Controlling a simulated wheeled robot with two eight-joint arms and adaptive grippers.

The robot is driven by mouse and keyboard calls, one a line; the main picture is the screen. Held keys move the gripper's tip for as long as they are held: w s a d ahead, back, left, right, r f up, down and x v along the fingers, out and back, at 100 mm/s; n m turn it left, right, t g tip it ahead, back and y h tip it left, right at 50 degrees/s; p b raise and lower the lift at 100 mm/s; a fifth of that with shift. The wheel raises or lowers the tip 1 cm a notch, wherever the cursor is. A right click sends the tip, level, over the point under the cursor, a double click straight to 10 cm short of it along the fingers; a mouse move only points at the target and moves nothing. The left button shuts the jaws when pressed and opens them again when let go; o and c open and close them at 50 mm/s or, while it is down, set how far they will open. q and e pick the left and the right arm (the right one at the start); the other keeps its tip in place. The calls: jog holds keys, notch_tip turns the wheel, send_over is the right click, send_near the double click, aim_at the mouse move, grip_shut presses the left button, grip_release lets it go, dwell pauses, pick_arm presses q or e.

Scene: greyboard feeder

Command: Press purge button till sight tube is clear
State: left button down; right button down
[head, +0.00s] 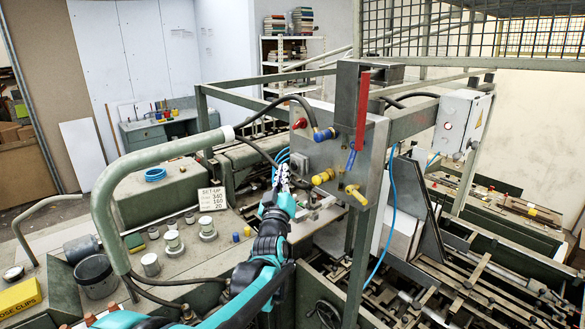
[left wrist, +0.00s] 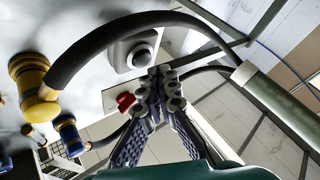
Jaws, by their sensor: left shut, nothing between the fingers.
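The grey control panel (head: 335,150) stands at the centre of the head view. My left gripper (head: 283,172) is in front of the panel's left side. Its fingers are together and empty in the left wrist view (left wrist: 161,76), with contact unclear. I cannot make out a sight tube. My right gripper is not in view.
The panel carries a red knob (head: 300,123), a blue fitting (head: 324,135), a yellow fitting (head: 323,177) and a red lever (head: 363,105). A black hose (left wrist: 95,42) arches close to the gripper. A thick green pipe (head: 105,205) bends over the bench at left.

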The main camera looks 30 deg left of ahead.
pick_arm(q)
jog(key=s, duration=0.1)
jog(key=s+a, duration=0.1)
jog(key=s, duration=0.1)
jog(key=s+a, duration=0.1)
jog(key=shift+s, duration=0.3)
dwell(0.8)
